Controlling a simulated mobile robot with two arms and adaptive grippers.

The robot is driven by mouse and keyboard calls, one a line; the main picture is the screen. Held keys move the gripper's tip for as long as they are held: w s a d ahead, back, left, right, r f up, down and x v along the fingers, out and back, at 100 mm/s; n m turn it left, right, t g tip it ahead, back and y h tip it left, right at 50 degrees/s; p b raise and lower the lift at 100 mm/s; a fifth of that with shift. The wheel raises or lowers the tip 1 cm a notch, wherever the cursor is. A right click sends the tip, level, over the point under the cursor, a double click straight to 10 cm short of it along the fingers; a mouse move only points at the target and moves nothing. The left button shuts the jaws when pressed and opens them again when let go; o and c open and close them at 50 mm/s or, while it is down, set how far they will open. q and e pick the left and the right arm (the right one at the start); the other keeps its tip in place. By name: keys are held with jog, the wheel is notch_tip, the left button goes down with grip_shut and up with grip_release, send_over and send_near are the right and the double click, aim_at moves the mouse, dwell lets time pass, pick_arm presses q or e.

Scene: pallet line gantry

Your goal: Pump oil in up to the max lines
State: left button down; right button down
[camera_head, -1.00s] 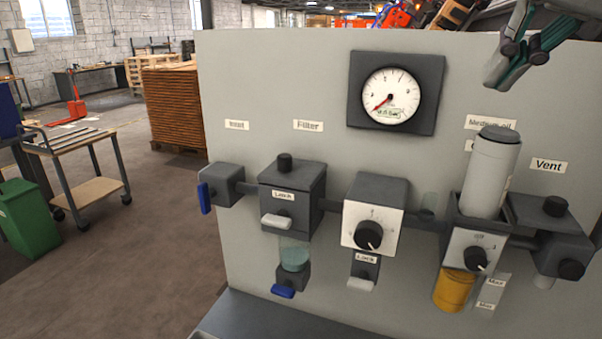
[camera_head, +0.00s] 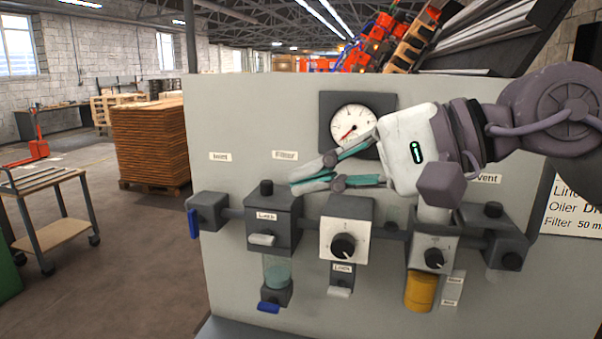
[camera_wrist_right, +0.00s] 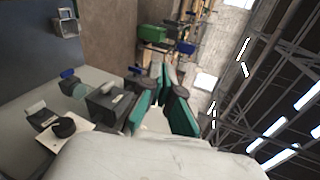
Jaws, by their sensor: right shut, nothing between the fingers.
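An amber oil bowl (camera_head: 420,291) hangs under the oiler block (camera_head: 434,254), with Max and Min labels (camera_head: 455,281) beside it. The white cylinder (camera_head: 434,213) on top of the oiler is mostly hidden behind my right gripper. My right gripper (camera_head: 292,181) is shut and empty, pointing left in front of the panel. Its fingers appear above the filter block (camera_head: 272,222) and below the gauge (camera_head: 354,126); their distance from the panel is unclear. The right wrist view shows the teal-lined fingers (camera_wrist_right: 166,98) near the filter block (camera_wrist_right: 106,100). My left gripper is out of view.
A regulator with a black knob (camera_head: 344,246) sits between filter and oiler. A vent block (camera_head: 488,219) is at right. A cart (camera_head: 45,200) and stacked pallets (camera_head: 150,145) stand left.

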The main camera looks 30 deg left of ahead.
jog(key=shift+s+a+r+m+g+y, duration=0.1)
jog(key=shift+s+r+m+g+y, duration=0.25)
jog(key=shift+m+g+y, duration=0.35)
jog(key=shift+s+r+m+g+y, duration=0.25)
jog(key=shift+s+m+g+y, duration=0.2)
jog(key=shift+y, duration=0.45)
